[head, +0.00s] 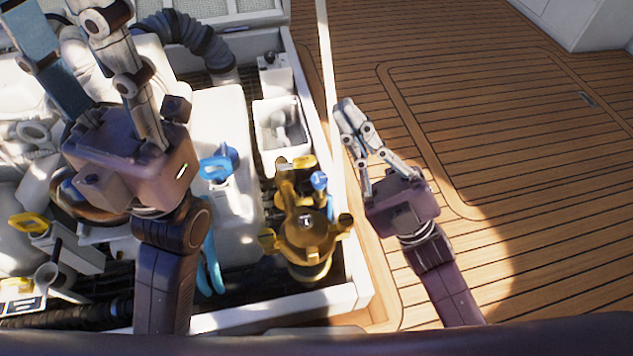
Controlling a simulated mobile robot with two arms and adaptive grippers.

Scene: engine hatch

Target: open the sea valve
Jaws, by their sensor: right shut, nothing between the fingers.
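A brass fitting with a lobed top (305,228) stands in the front right corner of the open hatch. A small yellow handle (303,162) and a blue knob (319,181) sit at its upper end. A blue handle (215,168) is to its left. I cannot tell for sure which of these handles belongs to the sea valve. My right gripper (347,108) is shut and empty, to the right of the hatch rim, apart from the handles. My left gripper (110,35) is over the engine at the left. Its fingers reach the top edge, so its opening is unclear.
The white hatch rim (357,285) and a thin pale upright post (326,70) stand between the fittings and my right gripper. A yellow handle (28,222) is at far left. A white open box (277,130) sits inside the hatch. The wooden deck (500,130) at right is clear.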

